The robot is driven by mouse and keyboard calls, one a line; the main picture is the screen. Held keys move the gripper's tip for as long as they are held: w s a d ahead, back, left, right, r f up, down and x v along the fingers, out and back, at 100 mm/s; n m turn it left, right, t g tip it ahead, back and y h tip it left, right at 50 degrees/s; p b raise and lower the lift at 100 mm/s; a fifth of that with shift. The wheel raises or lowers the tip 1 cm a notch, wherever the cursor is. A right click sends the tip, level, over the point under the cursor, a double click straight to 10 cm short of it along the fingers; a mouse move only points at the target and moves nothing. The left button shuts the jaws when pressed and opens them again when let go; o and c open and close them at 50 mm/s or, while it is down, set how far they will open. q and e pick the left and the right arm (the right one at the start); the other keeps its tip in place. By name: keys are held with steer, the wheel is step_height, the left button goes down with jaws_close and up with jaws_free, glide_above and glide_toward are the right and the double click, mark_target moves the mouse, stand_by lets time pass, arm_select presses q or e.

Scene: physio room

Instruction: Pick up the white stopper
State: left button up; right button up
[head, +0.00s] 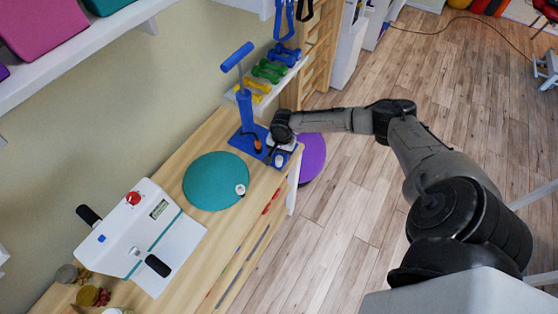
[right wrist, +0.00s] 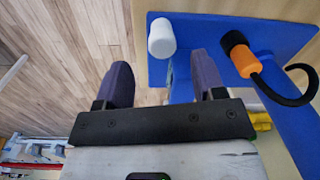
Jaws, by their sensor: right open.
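The white stopper (right wrist: 161,38) is a small white cylinder on the blue base plate (right wrist: 195,32) of the pump, near the plate's edge, in the right wrist view. My right gripper (right wrist: 162,70) is open, its two dark fingers apart. The stopper shows between and beyond the fingertips, and nothing is held. In the head view my right gripper (head: 281,152) is over the end of the blue pump's base (head: 240,142); I cannot make out the stopper there. My left gripper is not in view.
An orange-and-black hose nozzle (right wrist: 240,58) stands beside the right finger. The tall blue pump (head: 244,110) rises left of my right gripper. A teal disc (head: 210,182) and a white device (head: 140,235) lie on the wooden bench. Coloured dumbbells (head: 268,72) sit on a shelf behind.

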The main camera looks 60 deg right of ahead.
mark_target(279, 158)
steer(key=shift+w+f+b, duration=0.15)
steer(key=shift+f+b, duration=0.05)
steer(key=shift+f, duration=1.1)
steer(key=shift+w+f+b, duration=0.1)
steer(key=shift+f+b, duration=0.1)
steer(key=shift+f, duration=1.1)
steer(key=shift+c, duration=0.3)
steer(key=c, duration=1)
steer(key=shift+o, duration=0.2)
